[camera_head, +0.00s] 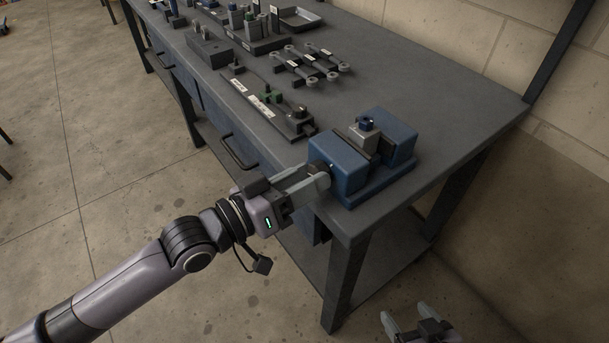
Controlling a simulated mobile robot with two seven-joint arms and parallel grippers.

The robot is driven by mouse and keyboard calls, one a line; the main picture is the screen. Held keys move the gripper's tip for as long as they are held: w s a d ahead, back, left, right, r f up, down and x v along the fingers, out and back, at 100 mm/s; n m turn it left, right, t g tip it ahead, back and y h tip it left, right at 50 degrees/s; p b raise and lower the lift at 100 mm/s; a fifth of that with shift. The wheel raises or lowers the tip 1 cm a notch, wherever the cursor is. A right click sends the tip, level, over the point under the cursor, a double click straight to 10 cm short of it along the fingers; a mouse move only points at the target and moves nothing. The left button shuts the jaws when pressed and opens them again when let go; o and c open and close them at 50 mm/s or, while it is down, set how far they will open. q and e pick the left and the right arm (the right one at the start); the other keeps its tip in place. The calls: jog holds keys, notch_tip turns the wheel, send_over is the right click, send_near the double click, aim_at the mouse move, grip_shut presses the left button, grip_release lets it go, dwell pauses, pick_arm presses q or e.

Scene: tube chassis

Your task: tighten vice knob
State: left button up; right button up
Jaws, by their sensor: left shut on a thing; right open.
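A blue vice (351,183) sits at the near right corner of the grey workbench. The dark vice knob (322,168) is on the vice's left side, mostly hidden by the fingers. My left gripper (318,180) is shut on the knob, its arm coming in from the lower left. My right gripper (407,325) is open and empty at the bottom edge, low beside the bench and away from the vice.
The workbench (440,95) holds a labelled fixture plate (262,106), several linked metal parts (308,66), dark blocks and a metal tray (298,17) further back. The bench top right of the vice is clear. A block wall (560,60) runs along the right.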

pick_arm(q)
jog(key=shift+s+f+m+p, duration=0.15)
jog(key=shift+m+p, duration=0.65)
jog(key=shift+m, duration=4.05)
jog(key=shift+f+m+p, duration=0.15)
jog(key=shift+m+p, duration=0.65)
jog(key=shift+m, duration=4.1)
jog(key=shift+s+f+m+p, duration=0.15)
jog(key=shift+m+p, duration=0.65)
jog(key=shift+m, duration=4.05)
jog(key=o, duration=1.1)
jog(key=shift+c, duration=0.2)
jog(key=shift+r, duration=0.15)
